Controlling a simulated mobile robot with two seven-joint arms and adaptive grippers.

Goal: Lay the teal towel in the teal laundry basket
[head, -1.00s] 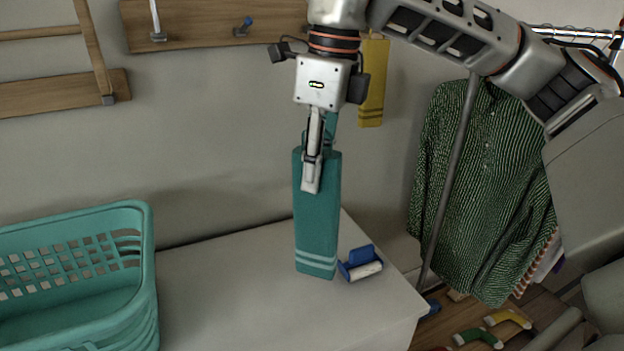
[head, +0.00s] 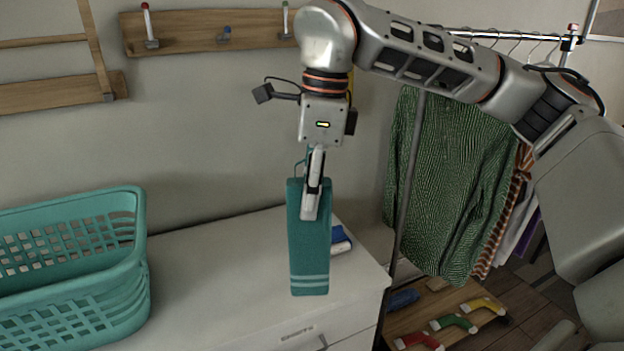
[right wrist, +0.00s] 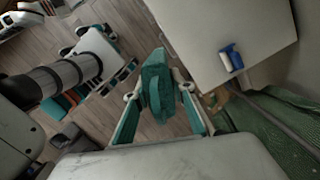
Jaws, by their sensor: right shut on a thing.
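The teal towel (head: 308,262) hangs upright from my right gripper (head: 312,205), with two pale stripes near its lower end. My right gripper is shut on its upper part. In the right wrist view the towel (right wrist: 156,88) lies between the fingers of my right gripper (right wrist: 158,110). In the head view it hangs in front of the white cabinet, to the right of the basket and apart from it. The teal laundry basket (head: 140,262) stands on the left of the cabinet top, with slotted walls; its left part is cut off. My left gripper does not show.
The white cabinet top (head: 210,270) is clear between basket and towel. A blue lint roller (head: 340,238) lies behind the towel. A peg rail (head: 185,30) is on the wall. A green striped shirt (head: 450,180) hangs on a rack at right.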

